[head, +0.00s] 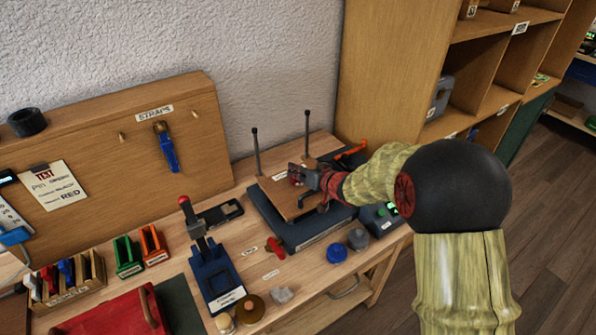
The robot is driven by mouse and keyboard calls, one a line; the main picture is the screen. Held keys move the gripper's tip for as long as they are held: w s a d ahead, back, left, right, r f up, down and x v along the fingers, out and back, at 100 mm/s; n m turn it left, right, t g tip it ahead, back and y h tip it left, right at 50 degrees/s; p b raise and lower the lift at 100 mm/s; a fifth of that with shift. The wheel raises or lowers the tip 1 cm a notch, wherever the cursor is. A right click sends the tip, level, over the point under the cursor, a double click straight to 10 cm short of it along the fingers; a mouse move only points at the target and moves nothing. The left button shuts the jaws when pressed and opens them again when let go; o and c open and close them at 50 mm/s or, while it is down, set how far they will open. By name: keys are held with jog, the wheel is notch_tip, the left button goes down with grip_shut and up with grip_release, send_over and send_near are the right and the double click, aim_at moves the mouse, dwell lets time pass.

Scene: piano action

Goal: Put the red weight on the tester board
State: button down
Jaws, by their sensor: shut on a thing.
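The tester board (283,204) is a wooden plate on a dark base (315,232), with two thin upright posts behind it. My gripper (299,175) reaches in from the right and is over the board.
A blue weight (337,252) and a grey weight (358,239) stand in front of the base. A red knob-like piece (275,248) lies left of them. A blue lever press (214,272) stands further left. A green-lit box (380,218) is at right.

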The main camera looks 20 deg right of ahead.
jog(key=c, duration=1.7)
grip_release()
jog(key=shift+s+d+r, duration=0.1)
jog(key=shift+s+r, duration=0.15)
jog(key=shift+r, duration=0.05)
jog(key=p+v, duration=0.4)
jog(key=v, duration=0.7)
jog(key=shift+s+d+r, duration=0.1)
jog(key=shift+r, duration=0.1)
jog(key=s+d+r+m+g+h, duration=0.1)
jog(key=s+d+r+h, duration=0.1)
jog(key=s+r+h, duration=0.3)
jog(key=s+d+r+g+h, duration=0.1)
jog(key=s+d+r+h, duration=0.15)
jog(key=s+r, duration=0.4)
jog(key=s+a+g+y, duration=0.1)
jog(key=s+a, duration=0.2)
jog(key=s, duration=0.3)
jog(key=s+a+n+g+y, duration=0.1)
jog(key=s+a+g, duration=0.1)
jog(key=s, duration=0.5)
jog(key=s+a+g+y, duration=0.1)
jog(key=s+a, duration=0.2)
jog(key=s, duration=0.4)
jog(key=shift+a+r+n+g, duration=0.3)
jog(key=shift+a+r, duration=0.1)
